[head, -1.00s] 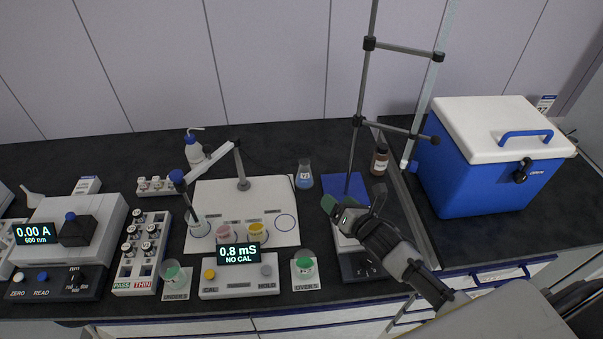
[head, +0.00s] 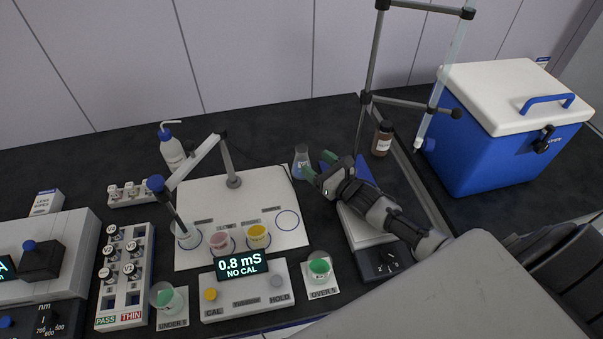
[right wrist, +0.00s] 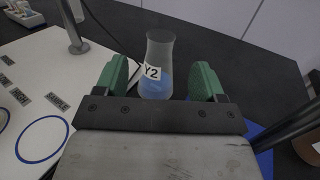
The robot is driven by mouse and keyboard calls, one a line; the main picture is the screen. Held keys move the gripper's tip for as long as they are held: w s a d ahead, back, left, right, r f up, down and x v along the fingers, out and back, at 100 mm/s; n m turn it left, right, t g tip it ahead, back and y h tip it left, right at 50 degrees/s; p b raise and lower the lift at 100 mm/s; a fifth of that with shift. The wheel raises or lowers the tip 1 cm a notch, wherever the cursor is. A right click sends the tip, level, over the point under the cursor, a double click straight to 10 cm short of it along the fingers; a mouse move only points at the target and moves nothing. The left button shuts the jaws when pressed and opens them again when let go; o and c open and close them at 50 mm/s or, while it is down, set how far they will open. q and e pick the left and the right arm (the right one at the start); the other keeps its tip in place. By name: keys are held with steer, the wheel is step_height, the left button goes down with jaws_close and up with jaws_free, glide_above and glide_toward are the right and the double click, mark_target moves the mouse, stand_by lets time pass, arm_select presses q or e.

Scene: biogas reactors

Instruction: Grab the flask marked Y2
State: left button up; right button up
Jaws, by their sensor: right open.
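The flask marked Y2 (right wrist: 157,66) is a clear conical flask with blue liquid and a white label. In the right wrist view it stands upright on the dark bench, just ahead of my gripper and between the lines of its two green fingers. In the head view the flask (head: 300,162) stands right of the white mat's back corner. My right gripper (head: 318,164) is open and empty, with its fingertips close to the flask. The right wrist view shows the open gripper (right wrist: 161,82) too; I cannot tell if a finger touches the glass. My left gripper is not in view.
A white mat (head: 262,188) with a probe arm and cups lies to the left. A retort stand (head: 370,75) and a brown bottle (head: 382,138) stand right of the flask. A blue cooler (head: 500,130) is at the far right. The bench behind the flask is clear.

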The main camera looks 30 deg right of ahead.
mark_target(298, 150)
steer(key=x, duration=0.2)
steer(key=shift+w+a+f+b, duration=0.1)
steer(key=shift+w+f+b, duration=0.1)
steer(key=shift+w+b, duration=0.15)
steer(key=shift+w, duration=0.4)
steer(key=b+x, duration=0.2)
steer(key=x, duration=0.1)
steer(key=shift+w+a+b, duration=0.1)
steer(key=shift+w+b, duration=0.1)
steer(key=shift+b, duration=0.15)
steer(key=shift+w+a, duration=0.15)
steer(key=shift+w, duration=0.3)
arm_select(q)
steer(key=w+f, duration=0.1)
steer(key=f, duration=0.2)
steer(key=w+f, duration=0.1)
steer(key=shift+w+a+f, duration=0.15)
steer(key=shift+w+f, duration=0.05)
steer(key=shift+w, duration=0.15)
arm_select(e)
steer(key=shift+s+r, duration=0.1)
steer(key=shift+c, duration=1.3)
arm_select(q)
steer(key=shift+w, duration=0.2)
arm_select(e)
steer(key=c, duration=1)
